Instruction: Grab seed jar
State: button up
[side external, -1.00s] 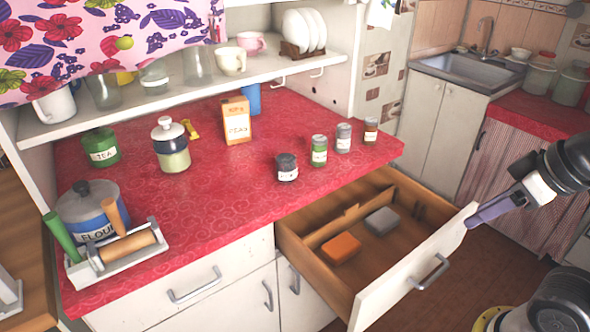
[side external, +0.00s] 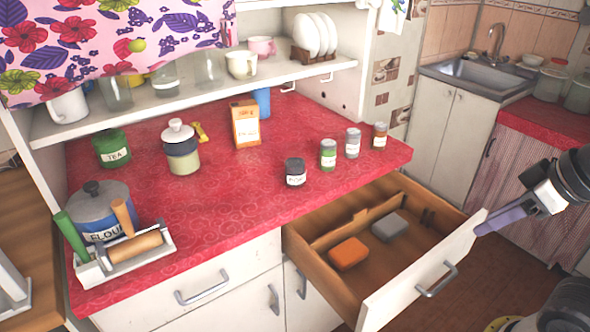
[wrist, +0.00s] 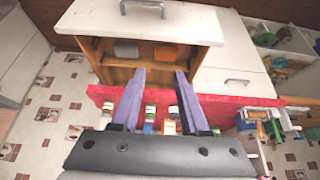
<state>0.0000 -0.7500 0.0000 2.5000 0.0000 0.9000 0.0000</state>
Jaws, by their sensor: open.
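Several small lidded jars stand along the right part of the red counter in the side view: a dark one (side external: 295,173), a green one (side external: 328,155), a grey one (side external: 353,144) and a brownish one (side external: 380,136). Their labels are too small to read, so I cannot tell which is the seed jar. My gripper (side external: 479,231) is at the right, by the open drawer's front and apart from the jars. In the wrist view my gripper (wrist: 160,73) shows two separated purple fingers with nothing held between their tips.
The open drawer (side external: 415,270) juts out below the jars, holding an orange block (side external: 349,254) and a grey block (side external: 389,226). A carton (side external: 246,125) and a white-lidded canister (side external: 182,150) stand behind. The front middle of the counter is clear.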

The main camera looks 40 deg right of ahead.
jog(key=o, duration=0.9)
